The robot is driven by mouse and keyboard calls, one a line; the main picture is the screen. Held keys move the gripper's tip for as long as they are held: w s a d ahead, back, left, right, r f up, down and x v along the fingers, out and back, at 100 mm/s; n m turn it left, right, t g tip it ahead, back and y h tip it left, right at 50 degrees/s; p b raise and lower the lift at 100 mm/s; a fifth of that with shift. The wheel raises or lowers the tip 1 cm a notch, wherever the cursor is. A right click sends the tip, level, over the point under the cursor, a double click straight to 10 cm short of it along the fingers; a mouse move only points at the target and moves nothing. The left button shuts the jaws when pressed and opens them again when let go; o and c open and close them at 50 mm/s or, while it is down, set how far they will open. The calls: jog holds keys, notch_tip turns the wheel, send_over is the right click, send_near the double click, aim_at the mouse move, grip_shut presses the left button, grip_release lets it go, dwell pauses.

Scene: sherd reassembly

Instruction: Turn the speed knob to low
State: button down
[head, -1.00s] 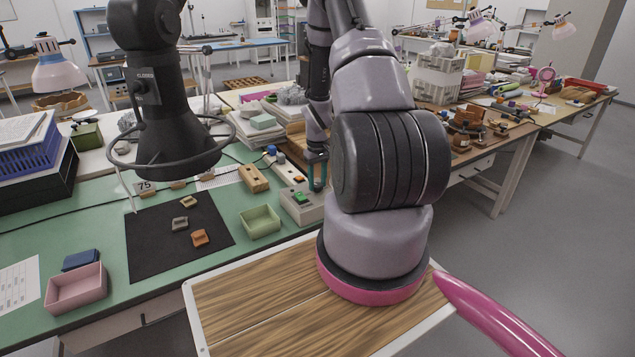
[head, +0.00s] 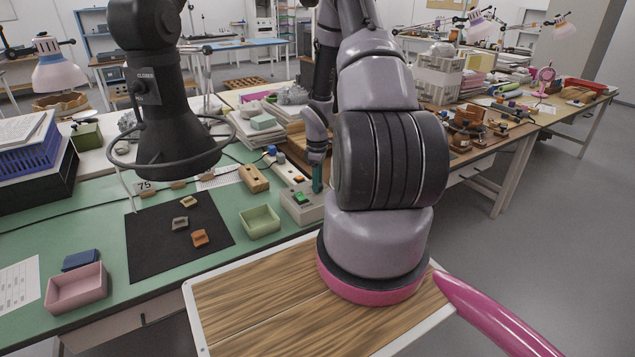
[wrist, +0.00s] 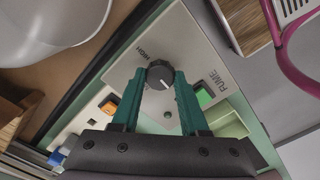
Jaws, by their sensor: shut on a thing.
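The speed knob (wrist: 160,74) is a round dark knob with a pale mark on its face, on a light grey control panel (wrist: 185,40) in the wrist view. The panel reads HIGH beside the knob and FUME farther right. I cannot read a low label. My gripper (wrist: 160,80) has its teal fingers on both sides of the knob and is shut on it. In the head view my gripper (head: 317,178) points down at the right end of the control box (head: 302,213); the knob is hidden there.
A green button (wrist: 203,96) sits close to the right finger. An orange button (wrist: 109,106) is left of the left finger. A green tray (head: 260,222) and a black mat (head: 165,255) with several small sherds lie left of the box.

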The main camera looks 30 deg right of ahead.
jog(key=shift+n, duration=0.3)
dwell(0.4)
jog(key=shift+c, duration=2.1)
grip_release()
jog(key=shift+r, duration=0.1)
notch_tip(320, 180, up, 11)
